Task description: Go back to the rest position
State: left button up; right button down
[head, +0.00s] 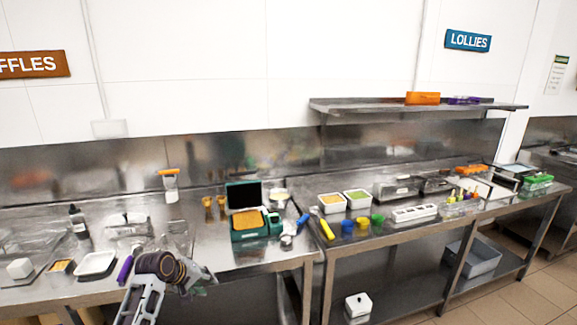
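My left arm comes in from the bottom left of the head view. Its gripper (203,279) is in front of the left steel table's front edge and points to the right. Its fingers are small and partly hidden by the wrist, so I cannot tell whether they are open or shut. No object clearly shows in it. My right gripper is not in view. A green waffle maker (270,229) stands open on the left table (226,259), behind and to the right of the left gripper, with a golden waffle (248,219) on its plate.
A white tray (96,264), a dark bottle (77,220) and a purple-handled tool (125,270) are on the left table. The right table (385,237) holds white tubs (332,203), coloured cups (347,226) and a white mould (414,213). A grey bin (472,261) sits below.

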pick_arm(q)
jog(key=s+d+f+m+g+y, duration=0.15)
jog(key=s+f, duration=0.25)
jog(key=s, duration=0.4)
jog(key=s+d+f+m, duration=0.2)
jog(key=s+f+m, duration=0.1)
jog(key=s, duration=0.5)
jog(key=s+d+r+m+g+y, duration=0.15)
jog(key=s+m, duration=0.35)
jog(key=s, duration=1.3)
notch_tip(320, 180, down, 33)
jog(key=s+g, duration=0.1)
jog(key=s, duration=0.1)
jog(key=s+a+f, duration=0.1)
jog(key=s+f, duration=0.9)
jog(key=s, duration=0.1)
jog(key=s+a+f+g, duration=0.1)
jog(key=s+a+f, duration=0.1)
jog(key=s+f, duration=0.8)
jog(key=shift+s+a+f, duration=0.15)
jog(key=shift+s+a, duration=0.15)
jog(key=shift+s, duration=0.55)
